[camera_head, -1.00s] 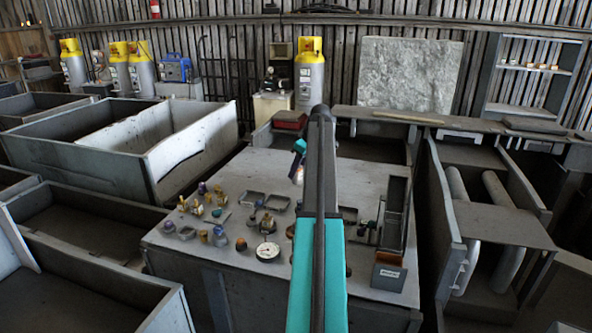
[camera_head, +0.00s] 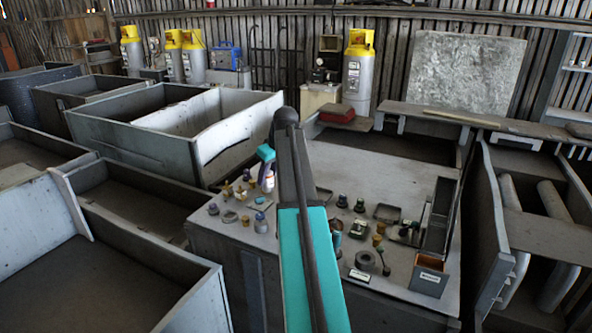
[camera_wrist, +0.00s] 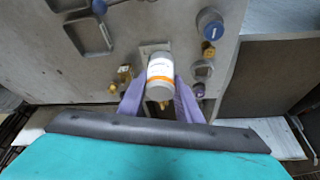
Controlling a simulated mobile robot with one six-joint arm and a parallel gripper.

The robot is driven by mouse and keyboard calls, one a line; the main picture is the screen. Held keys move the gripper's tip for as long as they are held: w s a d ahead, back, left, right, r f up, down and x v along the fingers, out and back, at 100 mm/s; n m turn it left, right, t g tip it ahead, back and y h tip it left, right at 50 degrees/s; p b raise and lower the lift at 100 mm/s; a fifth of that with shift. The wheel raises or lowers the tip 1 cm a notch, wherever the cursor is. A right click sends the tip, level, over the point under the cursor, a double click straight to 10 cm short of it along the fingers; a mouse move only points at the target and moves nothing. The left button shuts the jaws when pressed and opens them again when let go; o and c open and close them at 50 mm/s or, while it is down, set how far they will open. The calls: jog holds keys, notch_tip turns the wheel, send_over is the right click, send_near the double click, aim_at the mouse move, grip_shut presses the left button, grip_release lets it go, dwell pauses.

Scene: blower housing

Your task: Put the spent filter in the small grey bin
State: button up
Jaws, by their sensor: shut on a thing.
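My gripper (camera_wrist: 160,98) has purple fingers shut on a white cylinder with an orange band and grey end, which I take to be the spent filter (camera_wrist: 160,72). The filter (camera_head: 268,182) also shows in the head view, left of my arm and over the table's left part, with its lower end hidden. A small grey-fronted box (camera_head: 428,280) with a white label stands at the table's front right corner. Its inside looks orange-brown. It may be the small grey bin; the label is too small to read.
The grey table (camera_head: 365,170) carries several fittings, shallow trays and a black ring (camera_head: 365,260). A tall narrow grey holder (camera_head: 440,215) stands behind the labelled box. Large open grey crates (camera_head: 150,145) crowd the left. The table's back middle is clear.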

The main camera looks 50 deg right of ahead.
jog(key=s+a, duration=0.3)
jog(key=a, duration=4.2)
jog(key=shift+a+f, duration=0.35)
jog(key=shift+a, duration=0.05)
jog(key=shift+s, duration=0.2)
